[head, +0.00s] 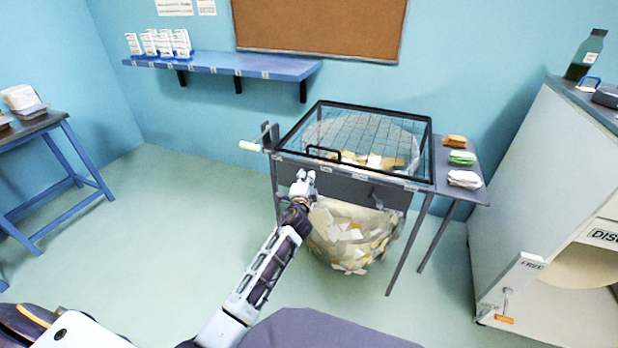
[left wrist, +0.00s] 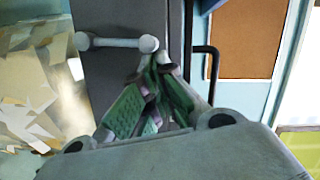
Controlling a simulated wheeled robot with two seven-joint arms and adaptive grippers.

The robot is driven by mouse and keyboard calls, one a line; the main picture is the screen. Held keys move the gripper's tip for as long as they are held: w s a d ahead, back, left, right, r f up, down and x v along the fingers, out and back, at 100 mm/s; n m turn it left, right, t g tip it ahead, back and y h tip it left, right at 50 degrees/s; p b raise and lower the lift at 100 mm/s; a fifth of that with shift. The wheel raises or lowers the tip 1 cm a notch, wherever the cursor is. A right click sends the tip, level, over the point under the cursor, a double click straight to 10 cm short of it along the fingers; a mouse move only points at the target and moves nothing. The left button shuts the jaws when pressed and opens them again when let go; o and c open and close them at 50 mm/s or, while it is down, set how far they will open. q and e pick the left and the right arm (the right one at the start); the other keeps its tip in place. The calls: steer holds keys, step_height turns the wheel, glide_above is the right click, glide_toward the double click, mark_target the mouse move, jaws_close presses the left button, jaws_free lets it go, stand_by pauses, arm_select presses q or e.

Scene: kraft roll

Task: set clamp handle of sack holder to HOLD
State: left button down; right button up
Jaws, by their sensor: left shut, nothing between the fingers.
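The sack holder is a dark grey stand (head: 350,183) with a wire-mesh lid (head: 360,130) and a clear sack of paper scraps (head: 350,235) hanging below. In the left wrist view a pale bar with a round knob (left wrist: 118,42) lies along the grey front panel (left wrist: 130,15). A cream-gripped lever (head: 250,146) sticks out at the stand's left end. I cannot tell which is the clamp handle. My left gripper (head: 304,178) is at the front panel, its green-padded fingers (left wrist: 155,75) shut and empty, close beside the knob; contact is unclear. My right gripper is out of view.
A black lid handle (head: 325,153) stands above the front rail. A side shelf (head: 480,192) holds orange, green and white bundles. A white cabinet (head: 540,180) stands at right, a blue-framed table (head: 50,135) at left. Floor left of the stand is clear.

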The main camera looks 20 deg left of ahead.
arm_select(q)
steer(key=shift+a+r, duration=0.1)
steer(key=shift+a+p, duration=0.1)
steer(key=shift+p, duration=0.2)
steer(key=a+n+p, duration=0.1)
steer(key=a+r+n+p, duration=0.1)
steer(key=p, duration=0.1)
steer(key=shift+n+h, duration=0.3)
steer(key=shift+h, duration=0.1)
steer(key=shift+w+a+n+g+p, duration=0.1)
steer(key=shift+a+n+g+p, duration=0.3)
steer(key=shift+a+n+p, duration=1.05)
steer(key=a+n+p, duration=0.1)
steer(key=p, duration=0.2)
steer(key=shift+a+f+h, duration=0.1)
steer(key=shift+f+h, duration=0.05)
steer(key=shift+h, duration=0.25)
steer(key=shift+a+f+p, duration=0.2)
steer(key=shift+a+p, duration=0.35)
steer(key=shift+p, duration=0.1)
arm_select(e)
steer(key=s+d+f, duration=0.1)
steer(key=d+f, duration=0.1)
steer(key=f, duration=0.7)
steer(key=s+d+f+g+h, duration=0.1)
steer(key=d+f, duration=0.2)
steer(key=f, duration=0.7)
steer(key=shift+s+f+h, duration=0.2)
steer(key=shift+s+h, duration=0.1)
